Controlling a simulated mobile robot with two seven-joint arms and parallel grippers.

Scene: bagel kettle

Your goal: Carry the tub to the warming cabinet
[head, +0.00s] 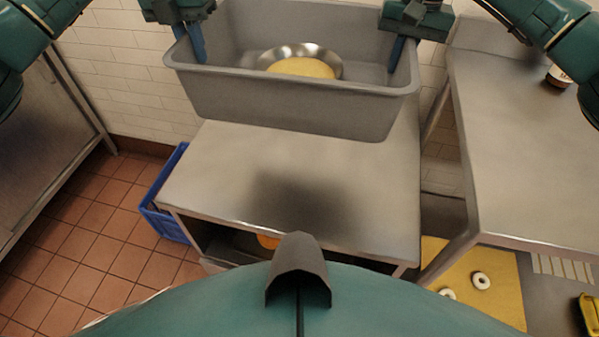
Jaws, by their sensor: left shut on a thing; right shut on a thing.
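The grey tub (290,101) is held up above a steel table, with a dark shadow on the table top below it. Inside the tub are a round metal bowl (330,55) and something pale yellow (302,68) in or against it. My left gripper (197,48) is shut on the tub's left end wall, fingers pointing down. My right gripper (397,50) is shut on the tub's right end wall. The tub looks roughly level. I cannot make out a warming cabinet for certain.
The steel table (300,180) has a bare top. A blue crate (165,215) stands on the tiled floor at its left. A steel counter (530,150) is at the right, with a jar (558,76) on it. White rings (480,280) lie on a yellow surface (500,305) low right. Open floor is at left.

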